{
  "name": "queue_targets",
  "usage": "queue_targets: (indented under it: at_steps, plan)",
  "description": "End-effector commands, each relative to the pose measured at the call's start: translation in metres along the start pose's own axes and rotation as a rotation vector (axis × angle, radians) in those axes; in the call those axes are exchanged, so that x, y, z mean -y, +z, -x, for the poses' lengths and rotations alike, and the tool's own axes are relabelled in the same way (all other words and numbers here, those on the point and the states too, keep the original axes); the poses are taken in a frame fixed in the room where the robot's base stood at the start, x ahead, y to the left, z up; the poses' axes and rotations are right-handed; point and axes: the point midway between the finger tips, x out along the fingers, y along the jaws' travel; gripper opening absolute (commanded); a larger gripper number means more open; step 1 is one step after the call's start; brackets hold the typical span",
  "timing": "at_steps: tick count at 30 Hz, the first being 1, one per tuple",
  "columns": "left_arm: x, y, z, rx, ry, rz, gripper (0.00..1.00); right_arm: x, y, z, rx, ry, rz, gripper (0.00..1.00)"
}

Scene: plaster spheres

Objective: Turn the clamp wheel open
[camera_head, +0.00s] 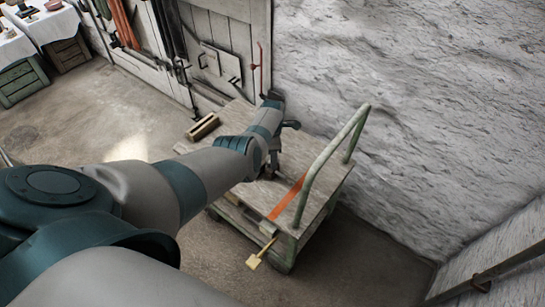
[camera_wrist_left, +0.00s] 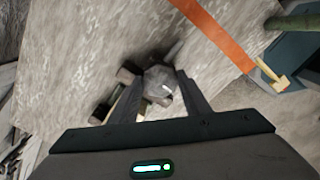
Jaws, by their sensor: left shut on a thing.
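The clamp wheel (camera_wrist_left: 160,85) shows in the left wrist view as a grey rounded piece between my gripper's fingers. My left gripper (camera_wrist_left: 158,92) is shut on it, with one dark finger on each side. In the head view my left arm reaches over the wooden top of the cart (camera_head: 318,172), and my left gripper (camera_head: 270,165) points down at the cart top, largely hidden by the arm. Darker parts beside the wheel show in the left wrist view, but I cannot tell their shape. My right gripper is not in view.
A green handle rail (camera_head: 330,150) rises at the cart's right end. A rough white wall stands behind, and a small wooden block (camera_head: 203,127) lies to the left.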

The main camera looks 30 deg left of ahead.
Motion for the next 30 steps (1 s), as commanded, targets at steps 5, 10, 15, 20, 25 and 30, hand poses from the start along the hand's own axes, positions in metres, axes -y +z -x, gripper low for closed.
queue_targets:
  at_steps: [5, 10, 15, 20, 25, 30]
  plan:
    - [-0.001, 0.000, 0.001, 0.001, 0.002, 0.001, 0.61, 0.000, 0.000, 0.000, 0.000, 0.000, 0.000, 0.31]
    - [-0.001, 0.000, 0.001, 0.001, 0.001, 0.000, 0.61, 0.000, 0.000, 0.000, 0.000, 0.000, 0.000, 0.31]
    - [-0.001, 0.000, 0.002, 0.001, 0.001, 0.000, 0.61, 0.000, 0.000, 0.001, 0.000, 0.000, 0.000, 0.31]
    - [-0.001, 0.001, 0.009, 0.001, 0.001, -0.001, 0.61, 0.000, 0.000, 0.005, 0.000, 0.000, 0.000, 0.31]
    - [0.000, 0.001, 0.026, 0.002, 0.002, -0.001, 0.61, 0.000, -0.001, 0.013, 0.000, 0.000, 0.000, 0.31]
    - [-0.001, 0.001, 0.047, 0.002, 0.004, 0.000, 0.61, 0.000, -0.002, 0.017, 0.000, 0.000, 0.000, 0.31]
